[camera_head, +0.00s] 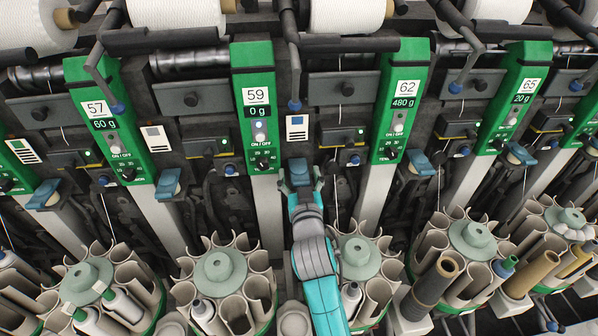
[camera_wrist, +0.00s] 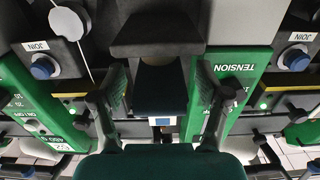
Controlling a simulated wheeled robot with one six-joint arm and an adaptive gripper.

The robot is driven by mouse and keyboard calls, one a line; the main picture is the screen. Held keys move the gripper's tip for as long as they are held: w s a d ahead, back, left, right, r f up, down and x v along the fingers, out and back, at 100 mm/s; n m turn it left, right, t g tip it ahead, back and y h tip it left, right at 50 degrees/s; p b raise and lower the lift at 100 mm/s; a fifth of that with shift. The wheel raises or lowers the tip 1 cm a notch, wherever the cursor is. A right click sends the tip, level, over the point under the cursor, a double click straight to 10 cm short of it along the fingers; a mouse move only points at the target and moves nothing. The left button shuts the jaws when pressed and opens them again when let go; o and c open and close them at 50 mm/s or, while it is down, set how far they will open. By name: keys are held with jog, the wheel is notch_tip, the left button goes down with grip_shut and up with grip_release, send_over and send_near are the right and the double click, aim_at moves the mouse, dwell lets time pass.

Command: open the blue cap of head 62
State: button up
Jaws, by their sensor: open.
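The label of head 62 (camera_head: 404,95) is on a green panel right of centre in the head view, reading 480 g. My gripper (camera_head: 299,182) is at the end of my teal and grey arm, low between the panels of heads 59 and 62. A dark blue cap (camera_wrist: 160,88) shows in the wrist view between the two fingers of my gripper (camera_wrist: 161,90). The fingers are open, one on each side of it; I cannot tell whether they touch it.
A green panel marked 59 (camera_head: 256,97) stands left of my arm. Another blue cap (camera_head: 420,163) is right of the 62 panel. Round magazines with tubes (camera_head: 357,258) stand below. In the wrist view, a green TENSION panel (camera_wrist: 238,80) is close beside the right finger.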

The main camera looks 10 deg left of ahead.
jog(key=shift+w+a, duration=0.15)
jog(key=shift+w, duration=0.45)
grip_shut()
